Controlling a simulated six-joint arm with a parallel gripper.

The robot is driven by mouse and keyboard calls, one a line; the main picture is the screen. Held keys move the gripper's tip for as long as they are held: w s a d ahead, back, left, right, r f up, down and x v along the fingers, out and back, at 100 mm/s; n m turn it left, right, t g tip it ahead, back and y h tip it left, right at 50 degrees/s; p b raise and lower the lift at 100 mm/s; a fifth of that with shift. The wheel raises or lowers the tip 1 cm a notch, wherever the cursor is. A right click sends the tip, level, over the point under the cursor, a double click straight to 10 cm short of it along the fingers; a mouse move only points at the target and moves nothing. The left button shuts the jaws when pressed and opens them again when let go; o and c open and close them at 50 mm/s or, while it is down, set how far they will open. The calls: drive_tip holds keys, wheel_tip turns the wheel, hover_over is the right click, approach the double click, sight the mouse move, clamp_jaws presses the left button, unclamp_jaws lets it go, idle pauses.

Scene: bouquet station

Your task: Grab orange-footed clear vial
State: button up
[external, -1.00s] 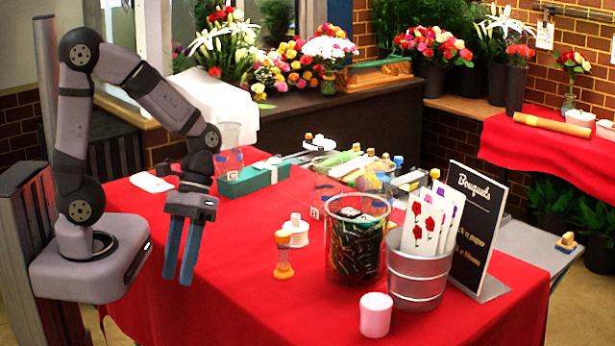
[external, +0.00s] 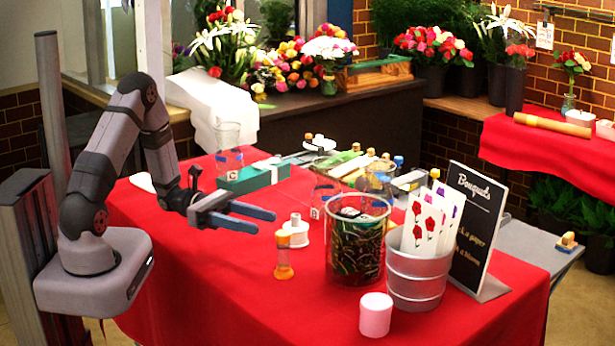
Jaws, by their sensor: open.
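The orange-footed clear vial (external: 284,258) stands upright on the red tablecloth, left of the large glass jar. It has an orange cap, a clear waist and an orange foot. My gripper (external: 258,220) is open and empty, with its blue fingers pointing right, roughly level. The fingertips appear just up and left of the vial's cap in the picture, apart from it. The depth between them is hard to tell.
A white spool (external: 297,231) stands right behind the vial. The glass jar of dark contents (external: 356,243), a metal bucket with cards (external: 418,279) and a pink cylinder (external: 376,315) stand to the right. The cloth at the front left (external: 230,300) is clear.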

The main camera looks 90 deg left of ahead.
approach(283, 253)
drive_tip(key=shift+w+a+f, duration=0.1)
drive_tip(key=shift+w+f, duration=0.1)
drive_tip(key=shift+w, duration=0.35)
drive_tip(key=shift+w+f, duration=0.15)
drive_tip(key=shift+w, duration=0.4)
drive_tip(key=shift+p+x, duration=0.95)
drive_tip(key=shift+x, duration=0.65)
drive_tip(key=shift+f+p+x, duration=0.2)
drive_tip(key=shift+p+x, duration=0.8)
drive_tip(key=shift+x, duration=1.1)
drive_tip(key=shift+a, duration=0.1)
drive_tip(key=shift+c, duration=0.6)
clamp_jaws()
